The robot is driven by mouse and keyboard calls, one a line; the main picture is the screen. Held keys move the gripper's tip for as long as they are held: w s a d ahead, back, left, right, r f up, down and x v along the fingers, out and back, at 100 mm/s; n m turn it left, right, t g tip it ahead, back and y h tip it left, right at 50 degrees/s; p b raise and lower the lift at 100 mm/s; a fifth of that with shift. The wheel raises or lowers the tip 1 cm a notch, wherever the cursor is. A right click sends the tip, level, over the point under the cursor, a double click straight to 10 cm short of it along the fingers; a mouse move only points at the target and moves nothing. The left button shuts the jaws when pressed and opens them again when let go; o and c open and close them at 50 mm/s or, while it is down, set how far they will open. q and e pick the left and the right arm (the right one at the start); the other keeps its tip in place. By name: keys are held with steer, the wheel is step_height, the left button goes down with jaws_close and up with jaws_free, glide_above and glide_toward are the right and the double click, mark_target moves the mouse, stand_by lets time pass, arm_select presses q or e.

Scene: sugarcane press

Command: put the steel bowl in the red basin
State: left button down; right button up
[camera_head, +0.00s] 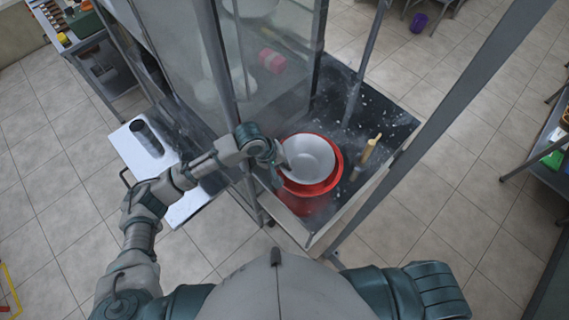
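The steel bowl (310,157) looks pale grey and open side up. It shows within the rim of the red basin (331,183), a little toward its far side; I cannot tell whether it rests inside or is held just above. The red basin stands near the front edge of the dark press table. My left gripper (281,161) is at the left rim of the bowl; its fingers are small and partly hidden, so their closure is unclear. My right arm (430,289) is folded at the bottom right, and its gripper is out of view.
Metal posts and a glass panel frame the dark table (384,112). A tan stick (368,150) stands right of the basin. A white board (150,170) with a dark cylinder (146,138) is at left. A pink item (272,61) is behind the glass.

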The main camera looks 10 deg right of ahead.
arm_select(q)
steer(key=shift+d+f+p, duration=0.3)
steer(key=shift+d+f, duration=0.1)
steer(key=shift+f, duration=0.1)
steer(key=c, duration=1.6)
jaws_free()
steer(key=shift+d, duration=0.15)
steer(key=shift+a, duration=0.25)
steer(key=shift+r, duration=0.15)
steer(key=shift+a+r+b, duration=0.1)
steer(key=shift+r+b, duration=0.3)
steer(key=shift+b, duration=0.2)
steer(key=v, duration=1.2)
steer(key=shift+r, duration=0.1)
